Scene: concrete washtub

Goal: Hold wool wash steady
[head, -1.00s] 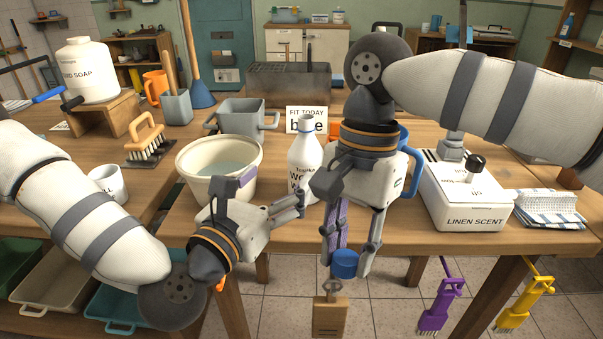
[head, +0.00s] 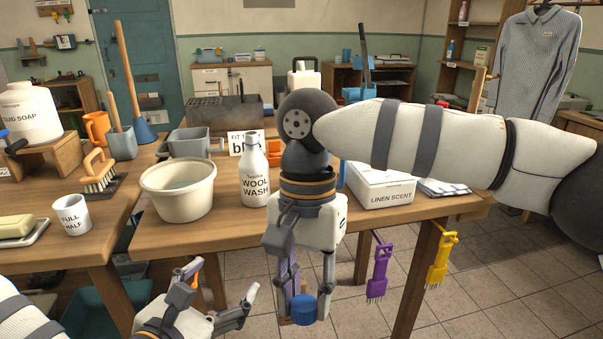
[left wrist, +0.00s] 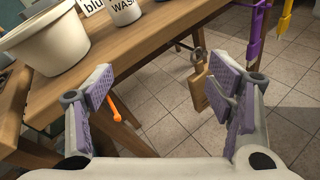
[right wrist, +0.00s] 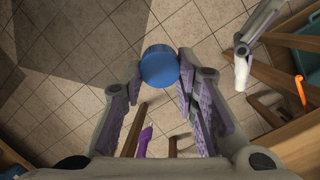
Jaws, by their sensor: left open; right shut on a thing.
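The wool wash bottle (head: 255,182), white with a narrow neck, stands upright on the table near its front edge, right of a cream basin (head: 179,190). Its lower part also shows at the top of the left wrist view (left wrist: 124,10). My left gripper (head: 220,284) is open and empty, low in front of the table edge and apart from the bottle. My right gripper (head: 304,299) is shut on a blue cap (head: 303,309), in front of the table and right of the bottle. The right wrist view shows the cap (right wrist: 159,67) between the fingertips.
The table's front edge (left wrist: 165,45) lies between my left gripper and the bottle. A linen scent box (head: 379,187) stands at the right. A purple brush (head: 379,267), a yellow brush (head: 441,258) and a wooden tag (left wrist: 199,85) hang along the front. A grey tub (head: 190,142) stands behind.

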